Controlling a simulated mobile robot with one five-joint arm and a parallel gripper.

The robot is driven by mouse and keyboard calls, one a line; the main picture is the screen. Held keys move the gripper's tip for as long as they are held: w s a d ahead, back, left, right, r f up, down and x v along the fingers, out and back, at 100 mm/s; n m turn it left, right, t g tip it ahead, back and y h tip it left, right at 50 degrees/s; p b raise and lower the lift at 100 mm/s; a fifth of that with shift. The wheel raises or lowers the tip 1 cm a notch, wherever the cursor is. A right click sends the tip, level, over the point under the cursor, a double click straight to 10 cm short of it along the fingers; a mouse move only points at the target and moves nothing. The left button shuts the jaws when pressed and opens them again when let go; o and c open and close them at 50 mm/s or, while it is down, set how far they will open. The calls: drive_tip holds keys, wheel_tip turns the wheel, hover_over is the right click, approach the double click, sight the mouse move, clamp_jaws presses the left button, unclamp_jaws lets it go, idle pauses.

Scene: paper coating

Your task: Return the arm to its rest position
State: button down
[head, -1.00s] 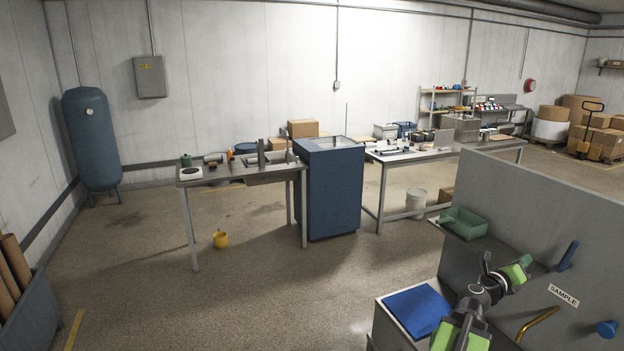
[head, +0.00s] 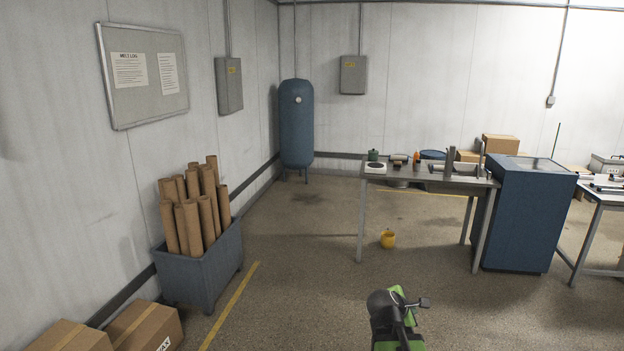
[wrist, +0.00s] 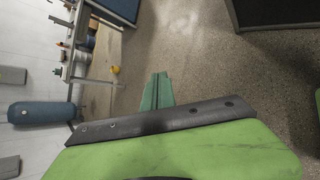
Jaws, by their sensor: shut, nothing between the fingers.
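My gripper (wrist: 157,90) shows in the wrist view as two teal fingers lying side by side, shut and with nothing between them. They point out over bare speckled floor and touch nothing. In the head view my green and dark grey arm stands at the bottom, right of the middle, folded up close to me. The fingers cannot be made out clearly there.
A steel table (head: 420,178) and a blue cabinet (head: 525,215) stand ahead right, with a yellow pot (head: 388,239) on the floor. A blue bin (head: 203,268) of cardboard tubes and cartons (head: 147,326) line the left. The floor between is clear.

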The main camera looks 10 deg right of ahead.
drive_tip(key=s+a+f+m+g+y, duration=0.3)
drive_tip(key=s+a+m, duration=0.3)
drive_tip(key=a+m, duration=0.2)
drive_tip(key=s+a+f+m+g+y, duration=0.3)
drive_tip(key=s+a+f+m, duration=0.3)
drive_tip(key=a+m, duration=0.3)
drive_tip(key=a+y, duration=0.1)
drive_tip(key=a, duration=0.2)
drive_tip(key=shift+a+f+g+y, duration=0.15)
drive_tip(key=shift+a+g+y, duration=0.15)
drive_tip(key=shift+y, duration=0.1)
drive_tip(key=shift+d, duration=0.1)
